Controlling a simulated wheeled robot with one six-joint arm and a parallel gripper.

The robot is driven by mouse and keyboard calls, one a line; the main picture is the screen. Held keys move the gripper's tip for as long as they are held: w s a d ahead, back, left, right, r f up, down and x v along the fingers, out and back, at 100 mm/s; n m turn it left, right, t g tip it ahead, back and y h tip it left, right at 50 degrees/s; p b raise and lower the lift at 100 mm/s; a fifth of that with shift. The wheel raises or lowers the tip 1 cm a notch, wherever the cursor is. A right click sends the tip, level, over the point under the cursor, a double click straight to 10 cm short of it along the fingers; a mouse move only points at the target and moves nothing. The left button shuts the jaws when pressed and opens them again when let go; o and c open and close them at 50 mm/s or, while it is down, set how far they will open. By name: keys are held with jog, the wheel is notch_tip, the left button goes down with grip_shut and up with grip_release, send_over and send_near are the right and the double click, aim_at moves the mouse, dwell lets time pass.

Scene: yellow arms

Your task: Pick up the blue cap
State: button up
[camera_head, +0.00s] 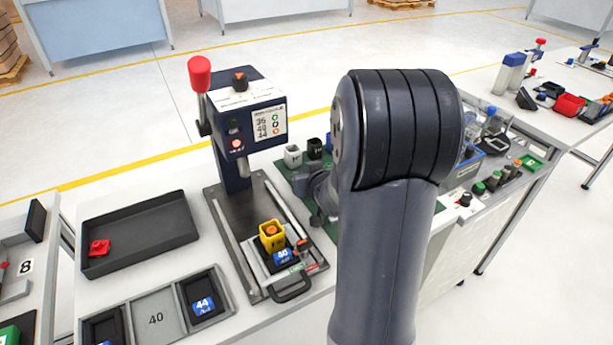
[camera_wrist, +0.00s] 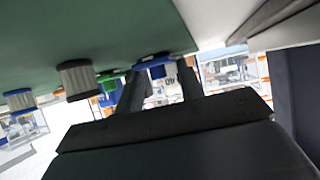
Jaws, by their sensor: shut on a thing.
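In the wrist view, my gripper (camera_wrist: 159,71) has its two dark fingers closed on a blue piece, the blue cap (camera_wrist: 153,63), which shows between the fingertips. The cap is small and partly hidden by the fingers, close to the green mat (camera_wrist: 60,35); I cannot tell whether it touches the mat. In the head view, my dark arm hides the gripper and the cap.
In the wrist view, ribbed grey pieces stand beside the gripper, one with a blue rim (camera_wrist: 20,101) and one with a dark rim (camera_wrist: 77,80). The head view shows a press (camera_head: 240,125), a yellow block (camera_head: 272,238) and a dark tray (camera_head: 140,235).

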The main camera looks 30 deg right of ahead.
notch_tip(320, 180, up, 28)
jog(key=p, duration=2)
jog(key=shift+f, duration=0.15)
jog(key=shift+s, duration=0.1)
